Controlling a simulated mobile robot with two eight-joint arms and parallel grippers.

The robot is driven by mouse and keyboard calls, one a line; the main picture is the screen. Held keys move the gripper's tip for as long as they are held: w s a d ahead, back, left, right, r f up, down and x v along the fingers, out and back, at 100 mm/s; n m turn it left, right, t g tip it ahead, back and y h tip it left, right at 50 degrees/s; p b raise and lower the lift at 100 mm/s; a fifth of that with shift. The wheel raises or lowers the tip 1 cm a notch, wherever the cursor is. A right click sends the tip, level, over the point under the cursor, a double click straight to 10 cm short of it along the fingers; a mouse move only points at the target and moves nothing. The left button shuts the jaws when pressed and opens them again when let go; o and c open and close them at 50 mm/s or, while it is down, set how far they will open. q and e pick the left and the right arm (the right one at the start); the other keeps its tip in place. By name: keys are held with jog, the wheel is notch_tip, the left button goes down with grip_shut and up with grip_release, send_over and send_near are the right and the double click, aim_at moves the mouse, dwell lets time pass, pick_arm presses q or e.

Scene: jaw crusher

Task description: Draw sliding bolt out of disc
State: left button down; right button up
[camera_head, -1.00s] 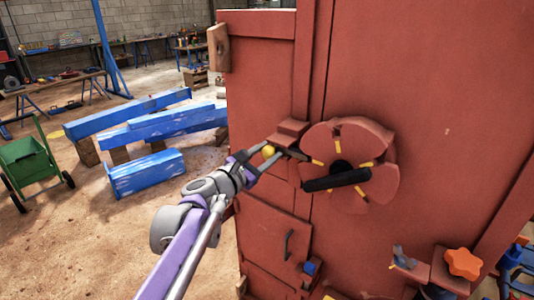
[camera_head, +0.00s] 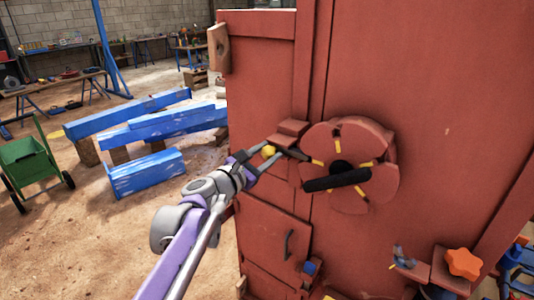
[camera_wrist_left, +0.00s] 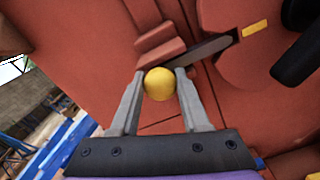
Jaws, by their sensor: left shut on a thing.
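The red disc (camera_head: 375,142) with yellow marks and a black bar handle (camera_head: 338,179) sits on the front of the red machine. The sliding bolt (camera_head: 291,153) is a dark bar with a yellow ball knob (camera_head: 268,152), beside a red block left of the disc. My left gripper (camera_head: 270,158) is shut on the yellow knob. In the left wrist view the knob (camera_wrist_left: 159,84) sits between the two fingers, and the grey bolt (camera_wrist_left: 208,52) runs from behind the red block towards the disc's edge (camera_wrist_left: 250,60). My right gripper is not in view.
The red machine wall (camera_head: 440,90) fills the right side. A small door handle (camera_head: 288,244) is below the bolt. An orange star knob (camera_head: 463,263) sits on a ledge at lower right. Blue beams (camera_head: 150,130) and a green cart (camera_head: 32,160) stand on the floor at left.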

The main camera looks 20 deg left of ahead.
pick_arm(q)
jog(key=a, duration=0.2)
jog(key=w+a, duration=0.1)
jog(key=a, duration=0.1)
jog(key=shift+w, duration=0.2)
jog(key=c, duration=0.7)
grip_release()
jog(key=o, duration=0.3)
jog(key=shift+w+a, duration=0.1)
jog(key=shift+a, duration=0.1)
jog(key=shift+d, duration=0.1)
